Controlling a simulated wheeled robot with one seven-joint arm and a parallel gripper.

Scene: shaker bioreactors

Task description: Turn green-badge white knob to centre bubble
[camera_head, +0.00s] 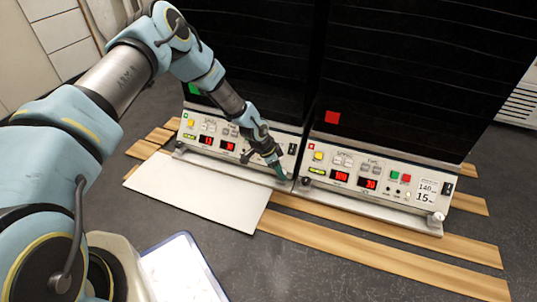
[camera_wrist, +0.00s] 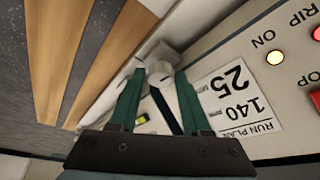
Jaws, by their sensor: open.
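The green badge (camera_head: 194,88) marks the left shaker unit (camera_head: 215,140). My gripper (camera_head: 279,171) is at the lower right corner of that unit, where it hides the unit's knob in the head view. In the wrist view a white knob (camera_wrist: 157,54) shows at and between the tips of my open gripper (camera_wrist: 160,72), whose two green fingers lie to either side. I cannot tell whether they touch it. A small yellow-green patch, perhaps the bubble level (camera_wrist: 143,119), shows between the fingers; its bubble is too small to read.
The right shaker unit with a red badge (camera_head: 332,117) stands close beside, with its own white knob (camera_head: 437,217). A run plan card (camera_wrist: 238,100) is on the panel near my fingers. Wooden planks (camera_head: 390,246) and a white board (camera_head: 195,192) lie on the floor in front.

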